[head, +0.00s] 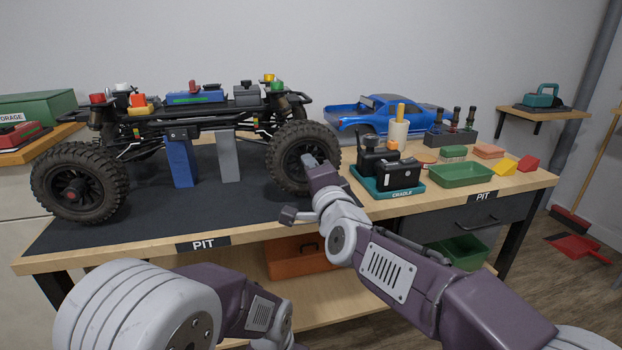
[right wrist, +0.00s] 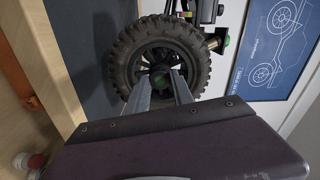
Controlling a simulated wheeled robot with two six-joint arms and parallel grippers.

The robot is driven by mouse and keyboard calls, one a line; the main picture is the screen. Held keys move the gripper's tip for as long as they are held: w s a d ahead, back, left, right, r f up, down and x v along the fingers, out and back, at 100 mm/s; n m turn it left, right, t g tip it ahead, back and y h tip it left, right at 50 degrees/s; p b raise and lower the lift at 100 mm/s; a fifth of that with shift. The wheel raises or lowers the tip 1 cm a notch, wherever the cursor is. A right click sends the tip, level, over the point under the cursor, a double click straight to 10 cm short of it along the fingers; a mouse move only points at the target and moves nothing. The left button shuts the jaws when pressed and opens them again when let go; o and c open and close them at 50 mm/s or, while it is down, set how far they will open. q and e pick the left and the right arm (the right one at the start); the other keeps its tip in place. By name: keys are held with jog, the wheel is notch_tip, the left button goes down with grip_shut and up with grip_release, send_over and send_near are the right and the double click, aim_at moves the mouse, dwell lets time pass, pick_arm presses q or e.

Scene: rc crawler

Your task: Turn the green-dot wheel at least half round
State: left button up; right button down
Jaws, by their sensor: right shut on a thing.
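The green-dot wheel (head: 330,150) is the right-hand big black tyre of the crawler (head: 190,112) in the head view. My right gripper (head: 309,161) reaches to the hub. In the right wrist view its two fingers (right wrist: 160,88) are shut on the hub, and they partly hide it. The crawler's frame rests on a blue stand (head: 182,162) and a grey stand (head: 229,157). My left arm shows low in the head view, but its gripper does not.
A teal cradle (head: 388,190) with black parts stands just right of the wheel. A green tray (head: 460,174) and a blue car body (head: 375,114) are farther right and back. The dark mat (head: 130,228) in front of the stands is clear.

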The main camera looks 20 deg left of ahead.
jog(key=shift+m+b, duration=0.5)
jog(key=shift+m, duration=0.5)
jog(key=c, duration=1.1)
grip_release()
jog(key=v, duration=0.9)
jog(key=shift+p, duration=0.4)
